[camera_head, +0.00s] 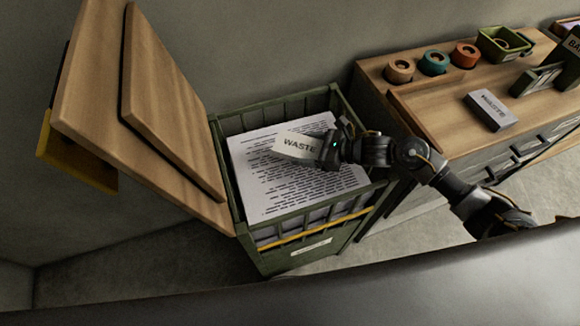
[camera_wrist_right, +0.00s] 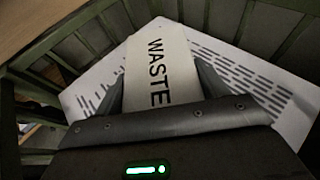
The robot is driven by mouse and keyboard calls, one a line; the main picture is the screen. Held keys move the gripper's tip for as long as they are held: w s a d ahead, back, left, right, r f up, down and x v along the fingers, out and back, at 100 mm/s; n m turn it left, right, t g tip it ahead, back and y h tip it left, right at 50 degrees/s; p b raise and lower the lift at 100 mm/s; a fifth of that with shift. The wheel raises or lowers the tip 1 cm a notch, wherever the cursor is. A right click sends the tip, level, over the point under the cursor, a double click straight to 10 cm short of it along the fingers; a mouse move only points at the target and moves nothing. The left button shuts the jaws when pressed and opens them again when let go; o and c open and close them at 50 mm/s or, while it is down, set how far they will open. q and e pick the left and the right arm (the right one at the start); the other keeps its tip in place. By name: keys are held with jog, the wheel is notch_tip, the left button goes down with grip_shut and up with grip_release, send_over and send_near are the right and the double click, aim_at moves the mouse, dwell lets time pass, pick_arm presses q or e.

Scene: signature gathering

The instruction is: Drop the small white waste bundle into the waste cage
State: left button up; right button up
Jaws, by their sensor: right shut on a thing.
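The small white waste bundle (camera_head: 293,146), printed WASTE, is held in my right gripper (camera_head: 326,148). It is over the opening of the green waste cage (camera_head: 313,248). In the right wrist view the bundle (camera_wrist_right: 160,68) sits between the two fingers of the right gripper (camera_wrist_right: 160,88). Below it, a large printed white sheet (camera_head: 262,190) lies inside the cage and covers most of its opening. I cannot tell whether the bundle touches the sheet. The cage's wooden lid (camera_head: 150,110) stands open at the left. My left gripper is not in view.
A wooden bench (camera_head: 430,110) stands right of the cage. The raised lid and the cage's rim bound the space around the gripper.

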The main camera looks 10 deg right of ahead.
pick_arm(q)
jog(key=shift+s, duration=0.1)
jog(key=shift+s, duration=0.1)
pick_arm(e)
jog(key=o, duration=1.1)
jog(key=shift+o, duration=0.2)
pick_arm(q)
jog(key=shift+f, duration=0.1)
pick_arm(e)
jog(key=shift+d, duration=0.1)
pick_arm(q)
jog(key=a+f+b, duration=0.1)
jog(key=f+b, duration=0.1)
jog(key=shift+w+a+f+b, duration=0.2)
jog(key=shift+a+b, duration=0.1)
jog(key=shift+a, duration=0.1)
pick_arm(e)
jog(key=v, duration=1)
jog(key=shift+s+d, duration=0.2)
jog(key=shift+d, duration=0.05)
